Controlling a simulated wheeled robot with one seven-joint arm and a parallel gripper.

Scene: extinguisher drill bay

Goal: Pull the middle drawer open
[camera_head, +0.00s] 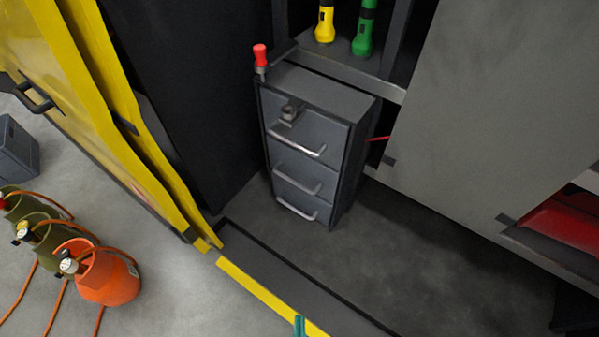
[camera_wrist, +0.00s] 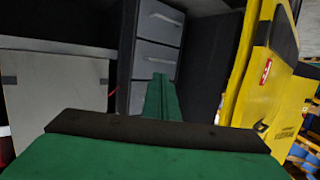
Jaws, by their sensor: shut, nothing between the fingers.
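A grey drawer cabinet (camera_head: 350,137) stands in the bay with three drawers, each with a pale bar handle. The middle drawer (camera_head: 283,162) looks closed, with its handle (camera_head: 298,182) on its front; the drawer also shows in the wrist view (camera_wrist: 143,48). The top drawer (camera_head: 325,131) and bottom drawer (camera_head: 280,191) look closed too. My gripper (camera_wrist: 160,80) is green, shut and empty, apart from the cabinet. Its fingers cover part of the lower drawer fronts in the wrist view. Only a green tip shows at the bottom edge of the head view (camera_head: 299,326).
A yellow door (camera_head: 75,100) with a black handle stands left. A yellow-edged sill (camera_head: 270,280) crosses the front. A red-topped object (camera_head: 260,58) is on the cabinet; yellow (camera_head: 325,22) and green (camera_head: 363,35) flashlights stand behind. A grey panel (camera_head: 480,110) is right. Cylinders (camera_head: 108,278) stand lower left.

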